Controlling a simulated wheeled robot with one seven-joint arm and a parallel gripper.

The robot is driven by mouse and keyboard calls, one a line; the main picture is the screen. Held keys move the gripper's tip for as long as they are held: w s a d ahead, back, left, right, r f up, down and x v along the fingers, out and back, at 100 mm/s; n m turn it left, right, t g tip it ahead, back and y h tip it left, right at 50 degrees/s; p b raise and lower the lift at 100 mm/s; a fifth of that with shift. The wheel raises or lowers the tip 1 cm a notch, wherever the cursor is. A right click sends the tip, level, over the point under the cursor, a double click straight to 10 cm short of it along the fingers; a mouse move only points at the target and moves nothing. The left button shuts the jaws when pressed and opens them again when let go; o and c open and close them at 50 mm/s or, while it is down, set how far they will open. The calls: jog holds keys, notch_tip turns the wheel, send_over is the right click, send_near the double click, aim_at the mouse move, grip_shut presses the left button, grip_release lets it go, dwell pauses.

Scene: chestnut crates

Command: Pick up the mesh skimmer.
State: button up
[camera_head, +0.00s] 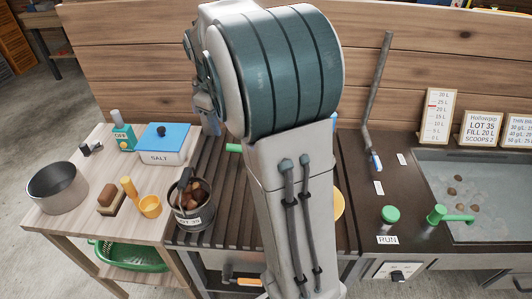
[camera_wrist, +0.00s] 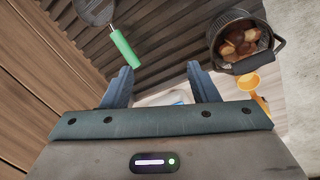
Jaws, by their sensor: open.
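The mesh skimmer lies on the dark slatted rack. In the wrist view its green handle (camera_wrist: 125,47) and part of its round dark mesh head (camera_wrist: 95,10) show at the upper left, the head cut by the frame edge. In the head view only a short bit of green handle (camera_head: 233,148) shows left of my arm; the rest is hidden behind the arm. My gripper (camera_wrist: 160,70) is open and empty. In the wrist picture its left fingertip appears just below the handle's near end, apart from it. I cannot tell the height between them.
A dark pot of chestnuts (camera_head: 190,205) stands on the rack's left end, with a yellow scoop (camera_head: 149,205) beside it. A blue-lidded salt box (camera_head: 163,143) and a metal pot (camera_head: 58,187) stand on the left table. A water basin (camera_head: 500,190) lies right. A plank wall rises behind.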

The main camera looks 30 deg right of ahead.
jog(key=w+d+f+n+g+h+b, duration=0.1)
jog(key=w+d+f+n+h+b, duration=0.1)
jog(key=w+f, duration=0.5)
jog(key=w+d+f+n+g+h+b, duration=0.1)
jog(key=w+d+f+n+b, duration=0.15)
jog(key=w+f, duration=0.45)
jog(key=x, duration=0.8)
jog(key=shift+s+d, duration=0.1)
jog(key=shift+s, duration=0.1)
jog(key=d+f, duration=0.1)
jog(key=s+d+f, duration=0.1)
jog(key=f, duration=0.1)
jog(key=shift+s+d, duration=0.15)
jog(key=shift+d, duration=0.15)
jog(key=shift+d+f, duration=0.25)
jog(key=shift+f, duration=0.35)
grip_shut()
